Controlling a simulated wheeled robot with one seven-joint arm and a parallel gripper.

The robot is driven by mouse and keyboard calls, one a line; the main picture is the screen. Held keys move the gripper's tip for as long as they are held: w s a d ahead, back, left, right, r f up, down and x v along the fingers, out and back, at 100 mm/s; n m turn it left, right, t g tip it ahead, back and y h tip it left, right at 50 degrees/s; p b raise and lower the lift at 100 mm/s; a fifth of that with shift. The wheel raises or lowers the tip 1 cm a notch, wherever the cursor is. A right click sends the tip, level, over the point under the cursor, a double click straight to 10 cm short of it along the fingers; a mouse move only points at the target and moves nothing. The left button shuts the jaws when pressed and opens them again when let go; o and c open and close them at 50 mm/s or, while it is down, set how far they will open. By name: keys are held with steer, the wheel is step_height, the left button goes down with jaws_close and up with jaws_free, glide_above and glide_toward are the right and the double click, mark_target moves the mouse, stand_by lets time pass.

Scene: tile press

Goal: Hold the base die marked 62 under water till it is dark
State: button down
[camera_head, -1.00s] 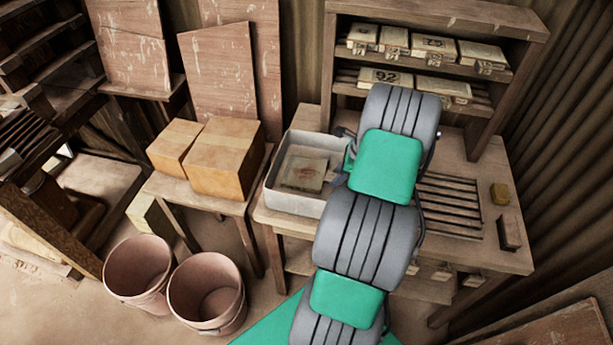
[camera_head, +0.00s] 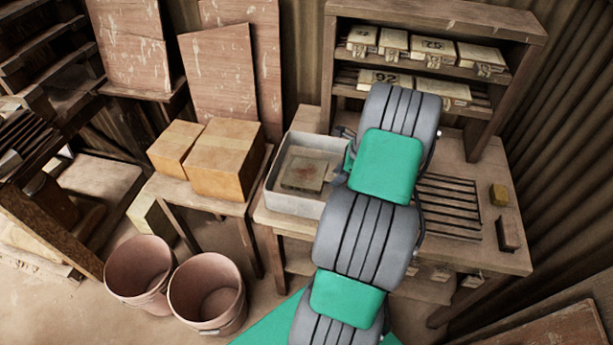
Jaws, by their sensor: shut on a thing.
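A square die (camera_head: 304,174) with a faint reddish mark lies flat inside the grey water tub (camera_head: 289,203) at the left end of the bench. Its face is brownish and fairly dark; I cannot read a number on it. My gripper (camera_head: 339,178) is at the tub's right side, mostly hidden behind my own arm, shut on the die at its right edge. The fingertips are too small and covered to see clearly. The water's surface is hard to make out.
A slatted rack (camera_head: 449,207), a yellow sponge-like block (camera_head: 499,194) and a dark block (camera_head: 508,234) lie at right. Cardboard boxes (camera_head: 226,158) stand left of the tub.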

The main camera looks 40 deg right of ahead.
step_height(320, 180, up, 12)
steer(key=p, duration=0.5)
stand_by(0.6)
steer(key=shift+r, duration=0.15)
stand_by(1.8)
step_height(320, 180, up, 4)
stand_by(0.4)
stand_by(0.5)
